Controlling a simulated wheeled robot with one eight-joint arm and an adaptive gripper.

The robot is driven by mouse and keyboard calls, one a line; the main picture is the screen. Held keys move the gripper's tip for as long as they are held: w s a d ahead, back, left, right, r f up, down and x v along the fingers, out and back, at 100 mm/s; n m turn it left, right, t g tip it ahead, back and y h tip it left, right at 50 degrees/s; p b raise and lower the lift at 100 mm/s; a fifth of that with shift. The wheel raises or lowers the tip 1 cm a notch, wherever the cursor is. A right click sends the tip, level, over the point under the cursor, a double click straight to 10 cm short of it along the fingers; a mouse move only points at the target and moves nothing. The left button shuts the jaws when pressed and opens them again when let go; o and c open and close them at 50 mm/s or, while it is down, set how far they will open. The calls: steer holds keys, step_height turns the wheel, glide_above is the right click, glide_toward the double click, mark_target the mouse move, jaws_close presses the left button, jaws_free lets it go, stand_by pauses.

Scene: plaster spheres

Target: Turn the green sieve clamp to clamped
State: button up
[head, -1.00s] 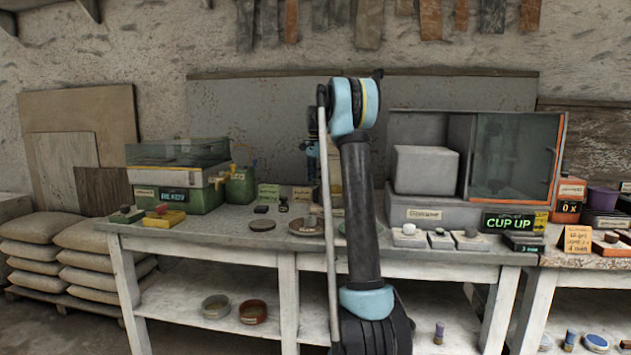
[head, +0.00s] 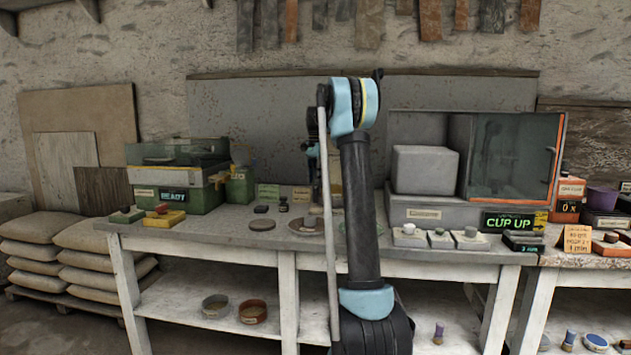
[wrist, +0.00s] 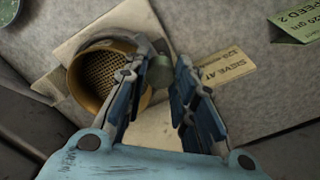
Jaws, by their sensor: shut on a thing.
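In the wrist view, the sieve (wrist: 98,75) is a round brown-yellow ring with a dark mesh, set on a cream plate (wrist: 82,42). The green clamp (wrist: 161,70) is a small dull green piece at the sieve's right side. My gripper (wrist: 160,78) has its two dark blue fingers on either side of the clamp and is shut on it. The fingers hide part of the clamp and the sieve's right rim. I cannot tell the clamp's angle exactly. In the head view, my arm hides the sieve and clamp.
In the head view, a green machine (head: 190,190) stands left on the bench and a grey cabinet (head: 415,212) stands right. Small dishes lie between them.

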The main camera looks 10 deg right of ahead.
steer(key=n, duration=0.8)
steer(key=shift+w, duration=0.1)
steer(key=n, duration=0.5)
steer(key=shift+n, duration=2.1)
steer(key=o, duration=1.1)
